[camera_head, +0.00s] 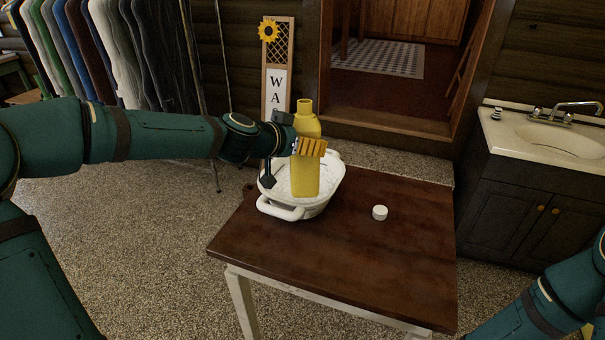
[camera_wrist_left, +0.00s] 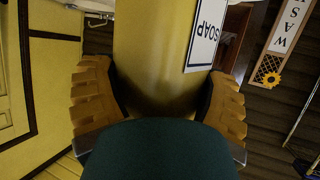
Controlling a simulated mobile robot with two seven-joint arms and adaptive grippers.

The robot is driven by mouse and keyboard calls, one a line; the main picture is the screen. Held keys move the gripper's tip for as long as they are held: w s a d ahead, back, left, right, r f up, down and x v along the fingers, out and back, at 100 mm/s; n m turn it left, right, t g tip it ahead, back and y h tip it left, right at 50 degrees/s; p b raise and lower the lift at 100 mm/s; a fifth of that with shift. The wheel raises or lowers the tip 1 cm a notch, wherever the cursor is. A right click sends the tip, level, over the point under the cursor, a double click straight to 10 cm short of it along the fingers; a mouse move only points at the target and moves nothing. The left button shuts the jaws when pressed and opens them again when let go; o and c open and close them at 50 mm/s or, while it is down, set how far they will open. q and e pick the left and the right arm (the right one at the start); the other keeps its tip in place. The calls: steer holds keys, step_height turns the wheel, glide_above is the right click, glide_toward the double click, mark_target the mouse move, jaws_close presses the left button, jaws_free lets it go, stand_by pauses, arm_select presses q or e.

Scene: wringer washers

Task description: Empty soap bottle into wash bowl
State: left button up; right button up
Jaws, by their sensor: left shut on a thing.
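A yellow soap bottle (camera_head: 306,175) stands upright at the white wash bowl (camera_head: 284,211) in the head view. Its neck is at the top and shows no cap. My left gripper (camera_head: 311,147) is shut around the upper part of the bottle, coming from the left. In the left wrist view both fingers flank the yellow bottle (camera_wrist_left: 155,50), and a SOAP label shows. The bottle overlaps the bowl's inside in the picture; I cannot tell whether its base touches the bowl. A small white cap (camera_head: 380,213) lies on the table. Only part of my right arm shows, at bottom right.
The bowl sits near the far left side of a brown wooden table (camera_head: 345,262). The table is clear around the cap and in front. A sink cabinet (camera_head: 520,200) stands at right. A sign with a sunflower (camera_head: 275,90) and hanging clothes (camera_head: 130,50) are behind.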

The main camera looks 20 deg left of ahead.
mark_target(304, 136)
arm_select(q)
steer(key=shift+w+a+f+t, duration=0.1)
steer(key=shift+w+a+t, duration=0.05)
steer(key=shift+w+t, duration=0.15)
steer(key=shift+s, duration=0.1)
steer(key=s+r, duration=0.1)
steer(key=s+d+r+p, duration=0.1)
steer(key=s+r, duration=0.1)
steer(key=s+r+p, duration=0.1)
steer(key=s+d+r+p, duration=0.1)
steer(key=p, duration=0.1)
steer(key=shift+s+d, duration=0.15)
steer(key=shift+s, duration=0.1)
stand_by(0.8)
